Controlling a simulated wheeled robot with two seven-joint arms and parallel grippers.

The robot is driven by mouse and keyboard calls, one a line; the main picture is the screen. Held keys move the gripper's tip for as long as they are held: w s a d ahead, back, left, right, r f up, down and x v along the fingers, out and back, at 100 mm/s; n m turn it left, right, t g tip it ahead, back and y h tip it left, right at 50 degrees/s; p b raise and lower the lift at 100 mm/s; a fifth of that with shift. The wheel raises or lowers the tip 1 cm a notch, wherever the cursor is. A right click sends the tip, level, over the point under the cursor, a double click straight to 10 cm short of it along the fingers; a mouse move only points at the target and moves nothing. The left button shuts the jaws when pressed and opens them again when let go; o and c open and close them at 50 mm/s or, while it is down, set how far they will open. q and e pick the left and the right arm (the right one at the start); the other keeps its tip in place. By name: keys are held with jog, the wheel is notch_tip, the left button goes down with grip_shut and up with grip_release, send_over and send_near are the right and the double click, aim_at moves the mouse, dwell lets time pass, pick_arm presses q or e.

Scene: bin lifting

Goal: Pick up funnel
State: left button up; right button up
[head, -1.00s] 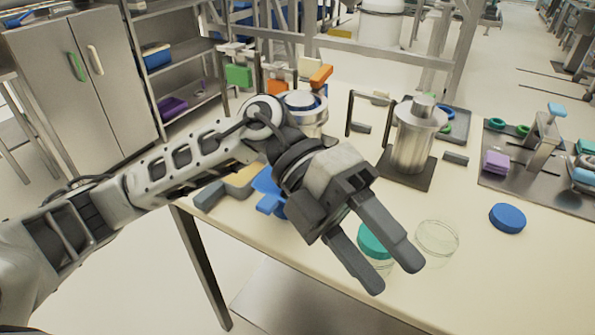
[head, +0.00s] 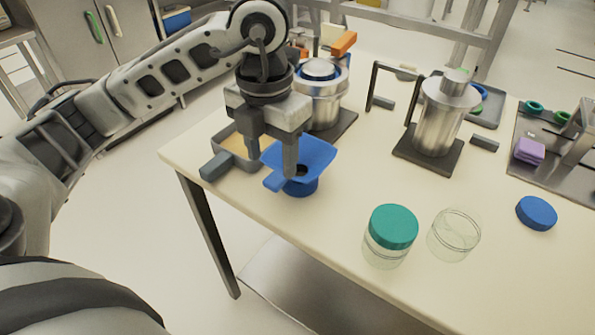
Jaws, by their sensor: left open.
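The blue funnel (head: 318,153) stands upright near the table's left front edge, its wide square mouth up and a tab toward the front left. My left gripper (head: 271,166) points down at it with its fingers apart. One finger overlaps the funnel's mouth and seems to be inside or just above it. The other finger is at the left, outside the funnel's rim. I cannot tell whether either finger touches the funnel. My right gripper is not in view.
A tray with a grey handle (head: 216,166) lies just left of the funnel. A metal pot (head: 322,105) stands behind it, and a metal canister (head: 440,122) stands farther right. A teal-lidded jar (head: 391,235), a clear jar (head: 455,236) and a blue lid (head: 537,213) are at the front right.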

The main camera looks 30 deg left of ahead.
aim_at(273, 180)
pick_arm(q)
jog(key=f, duration=0.6)
jog(key=shift+s+d+f, duration=0.1)
jog(key=shift+s+f, duration=0.1)
jog(key=shift+s, duration=0.05)
jog(key=c, duration=1.1)
